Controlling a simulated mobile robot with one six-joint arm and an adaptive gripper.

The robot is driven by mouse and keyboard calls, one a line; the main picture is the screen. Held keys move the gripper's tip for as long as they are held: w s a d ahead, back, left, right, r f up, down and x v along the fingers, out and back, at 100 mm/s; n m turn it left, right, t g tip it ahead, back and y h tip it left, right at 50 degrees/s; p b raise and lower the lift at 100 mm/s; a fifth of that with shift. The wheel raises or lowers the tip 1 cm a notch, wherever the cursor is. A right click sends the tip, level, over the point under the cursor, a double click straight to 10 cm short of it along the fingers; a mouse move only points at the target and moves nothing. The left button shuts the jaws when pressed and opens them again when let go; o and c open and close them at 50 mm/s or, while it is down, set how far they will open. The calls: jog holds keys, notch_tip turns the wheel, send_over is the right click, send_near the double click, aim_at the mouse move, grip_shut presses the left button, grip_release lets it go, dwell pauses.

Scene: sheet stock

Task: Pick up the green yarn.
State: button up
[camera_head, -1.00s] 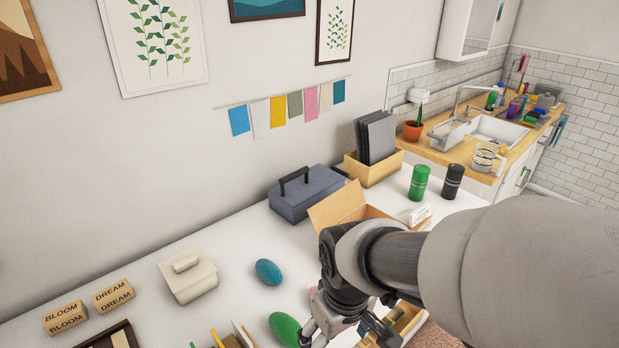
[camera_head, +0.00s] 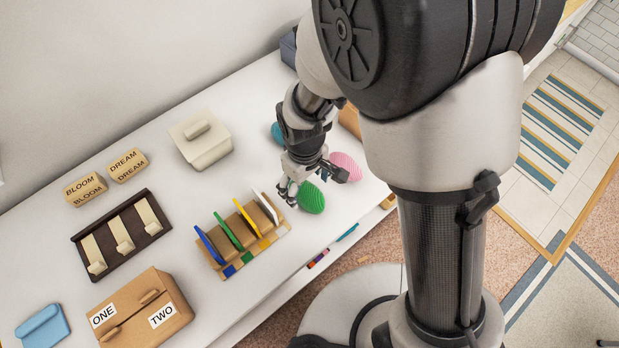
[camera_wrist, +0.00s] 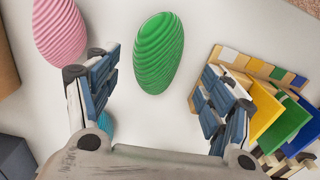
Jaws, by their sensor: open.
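The green yarn (camera_head: 311,198) is an egg-shaped ridged ball on the white table, near its front edge. In the wrist view the green yarn (camera_wrist: 159,53) shows whole, ahead of my fingers and roughly centred between them. My gripper (camera_head: 316,181) is open and empty, and it hangs just beside the green yarn in the head view. In the wrist view my gripper (camera_wrist: 158,90) has its two blue-padded fingers spread wide. I see no contact with the yarn.
Pink yarn (camera_wrist: 60,30) lies left of the green one in the wrist view. Blue yarn (camera_head: 277,132) is partly hidden behind my gripper. A wooden rack (camera_head: 246,240) with coloured panels stands left of the gripper. A lidded cream box (camera_head: 203,143) is farther back.

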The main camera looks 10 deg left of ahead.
aim_at(307, 189)
jog(key=f, duration=0.2)
jog(key=f+b, duration=0.1)
jog(key=f, duration=0.1)
jog(key=f+b, duration=0.1)
jog(key=f, duration=0.1)
jog(key=shift+w+f, duration=0.3)
jog(key=shift+f, duration=0.05)
jog(key=shift+r, duration=0.1)
jog(key=shift+c, duration=0.5)
jog(key=c, duration=1.1)
jog(key=shift+o, duration=0.2)
